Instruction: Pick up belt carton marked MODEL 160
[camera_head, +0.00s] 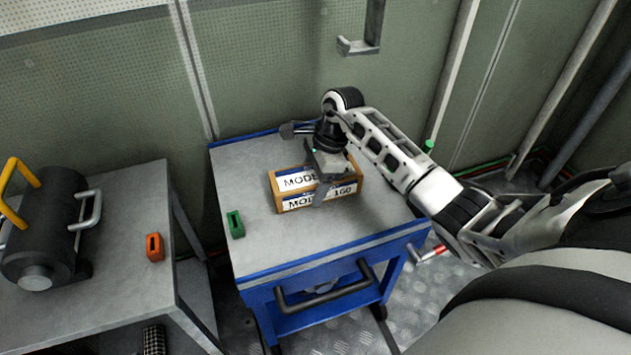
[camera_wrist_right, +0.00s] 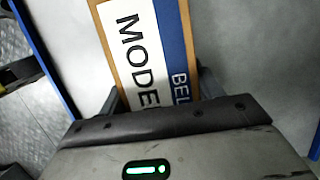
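The belt carton (camera_head: 290,203) lies on the grey top of the blue cart (camera_head: 270,245). It is tan-edged with white and blue labels; "MODE" shows on its top and "MODEL 160" on its front, partly covered. My right gripper (camera_head: 322,185) is over the carton from above, with one finger across its front face. In the right wrist view the carton (camera_wrist_right: 130,40) runs between the two fingers, one close along each side. Whether the fingers press on it I cannot tell. The carton looks level on the cart. My left gripper is out of view.
A green block (camera_head: 235,224) stands at the cart's left edge. A grey bench (camera_head: 120,290) on the left holds an orange block (camera_head: 154,247) and a dark cylinder (camera_head: 45,225) with handles. A wall lies behind the cart. The cart top in front of the carton is clear.

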